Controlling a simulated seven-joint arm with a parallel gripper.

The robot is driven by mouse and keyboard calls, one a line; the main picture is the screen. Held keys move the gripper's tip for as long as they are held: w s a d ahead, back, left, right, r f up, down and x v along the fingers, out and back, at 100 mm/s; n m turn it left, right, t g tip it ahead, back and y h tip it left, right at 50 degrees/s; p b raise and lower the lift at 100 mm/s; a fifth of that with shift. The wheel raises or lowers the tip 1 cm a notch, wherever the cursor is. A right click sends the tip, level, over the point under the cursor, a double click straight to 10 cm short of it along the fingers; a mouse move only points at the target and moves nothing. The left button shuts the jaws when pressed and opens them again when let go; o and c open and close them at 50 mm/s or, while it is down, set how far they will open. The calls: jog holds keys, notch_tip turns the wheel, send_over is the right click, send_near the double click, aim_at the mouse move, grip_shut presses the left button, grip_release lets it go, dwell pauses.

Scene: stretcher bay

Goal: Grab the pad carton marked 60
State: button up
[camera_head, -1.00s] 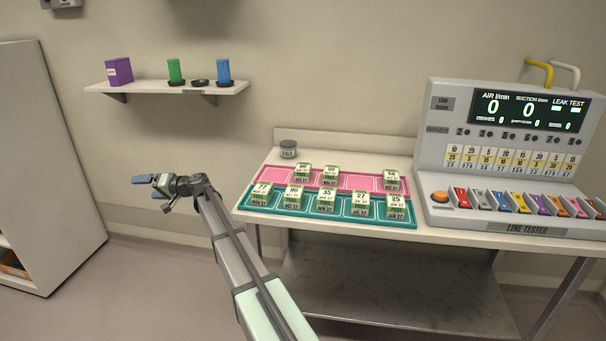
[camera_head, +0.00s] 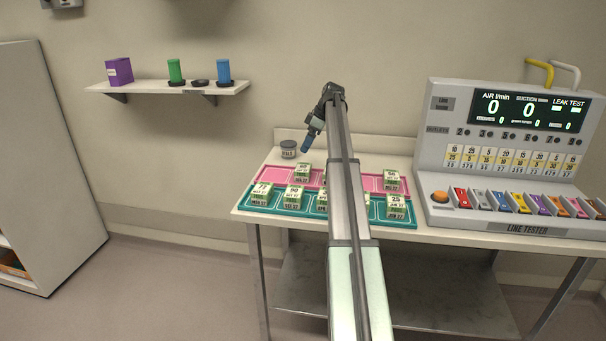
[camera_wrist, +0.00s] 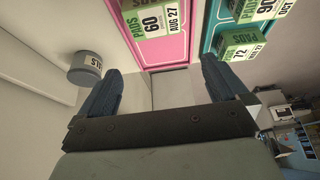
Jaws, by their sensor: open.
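My gripper (camera_head: 306,146) is above the back left of the table, apart from the carton. In the wrist view its two blue fingers (camera_wrist: 163,88) are spread with nothing between them; the carton lies beyond their tips.
A grey lidded jar (camera_head: 288,149) stands behind the mats, also beside a finger in the wrist view (camera_wrist: 88,68). The teal mat (camera_head: 277,208) holds several similar cartons, including 72 (camera_wrist: 241,45) and 90 (camera_wrist: 258,10). The line tester (camera_head: 515,229) is at right. My arm hides some mat middle.

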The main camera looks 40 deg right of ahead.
aim_at(304, 167)
jog(key=shift+g, duration=0.3)
jog(key=x, duration=0.4)
jog(key=s+d+x, duration=0.1)
jog(key=x, duration=0.3)
jog(key=d+f+x, duration=0.1)
jog(key=x, duration=0.3)
jog(key=shift+s+d+f, duration=0.15)
jog(key=shift+d+f, duration=0.05)
jog(key=shift+c, duration=0.2)
jog(key=c, duration=0.8)
